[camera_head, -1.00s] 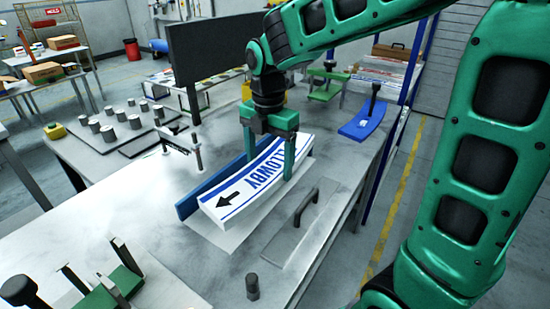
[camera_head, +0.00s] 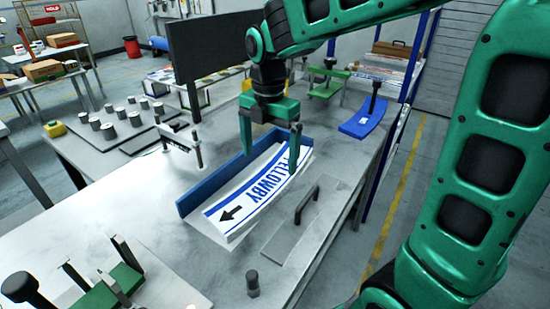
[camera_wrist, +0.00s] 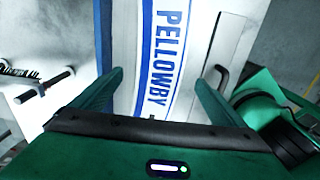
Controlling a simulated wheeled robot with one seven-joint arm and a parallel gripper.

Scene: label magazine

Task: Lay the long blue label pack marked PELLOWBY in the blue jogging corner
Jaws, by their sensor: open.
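The long PELLOWBY label pack (camera_head: 236,213), white with blue stripes and a black arrow, lies flat inside the blue jogging corner (camera_head: 192,203). The corner's blue wall runs along the pack's left side, and a low wall shows at the far end. I cannot tell whether the pack touches either wall. My gripper (camera_head: 270,161) is open above the pack, its fingers spread to either side of it. In the wrist view the pack (camera_wrist: 126,45) runs between the open fingers (camera_wrist: 160,80). The right finger hides part of the lettering in the head view.
A metal plate with a dark handle (camera_head: 306,205) lies just right of the pack. A dark peg (camera_head: 252,284) stands in front. A blue piece with a black post (camera_head: 362,124) and a green fixture (camera_head: 326,84) are farther back.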

